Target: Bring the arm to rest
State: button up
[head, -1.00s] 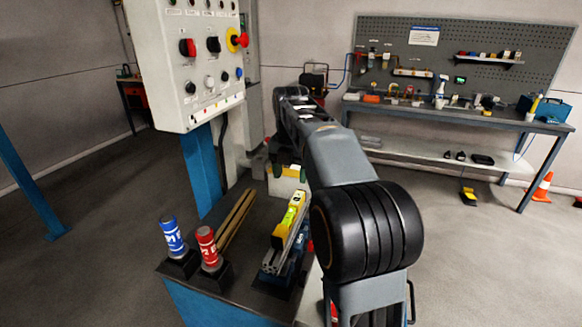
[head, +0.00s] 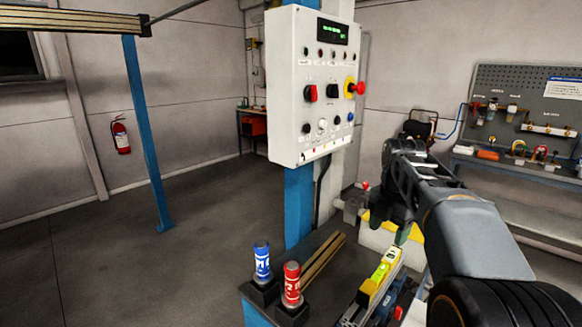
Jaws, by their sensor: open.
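My arm (head: 465,235) reaches from the lower right corner up toward the middle right of the head view. My gripper (head: 401,234) hangs down from its far end, above the back of the work table (head: 335,278). Its jaws are small and dark in this view, with a greenish tip showing. I see nothing held in it. It is behind the yellow spirit level (head: 381,272) and apart from it as far as I can tell.
A white control panel (head: 314,85) stands on a blue post left of my arm. Blue (head: 262,262) and red (head: 291,285) cans stand at the table's left, beside wooden strips (head: 322,258). A pegboard bench (head: 515,165) is at the right. The left floor is clear.

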jog(key=s+a+f+m+t, duration=0.1)
jog(key=s+a+f+m, duration=0.3)
jog(key=m, duration=0.8)
jog(key=s+a+f+m+t, duration=0.2)
jog(key=s+a+f+m, duration=0.2)
jog(key=s+f+m, duration=0.5)
jog(key=s+m, duration=0.3)
jog(key=shift+s+a+f, duration=0.2)
jog(key=shift+s+a, duration=0.05)
jog(key=shift+a, duration=0.05)
